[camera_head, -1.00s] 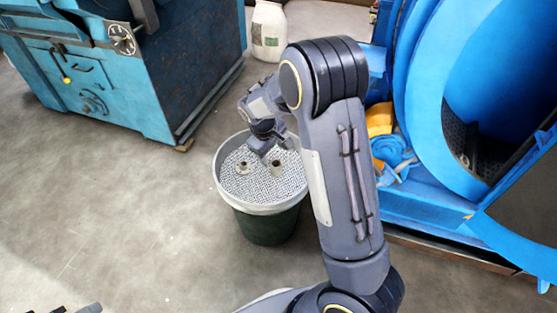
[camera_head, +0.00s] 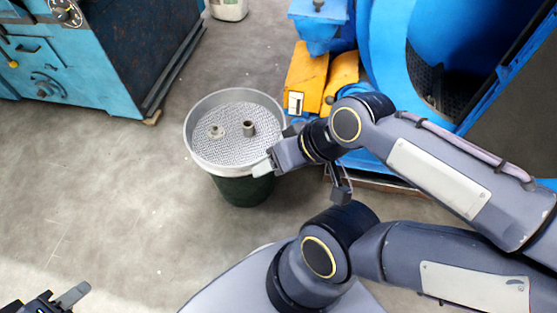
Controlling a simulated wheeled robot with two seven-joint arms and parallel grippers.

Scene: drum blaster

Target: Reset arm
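My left gripper (camera_head: 42,300) shows at the bottom left corner, cut off by the lower edge. Its two fingers are apart with nothing visible between them. My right arm comes in from the right and is bent. My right gripper (camera_head: 272,160) is by the right rim of a bucket (camera_head: 240,188), and I cannot tell whether it touches the rim or is above it. Its finger spacing is unclear. Two small metal parts, a flanged one (camera_head: 216,132) and a cylindrical one (camera_head: 249,128), rest on the bucket's perforated top, apart from the gripper.
A blue machine (camera_head: 125,65) stands at the upper left. A large blue drum blaster (camera_head: 385,50) is at the upper right, with yellow pieces (camera_head: 305,75) beside it. A white container (camera_head: 229,9) is at the top. The grey floor (camera_head: 90,190) at left is clear.

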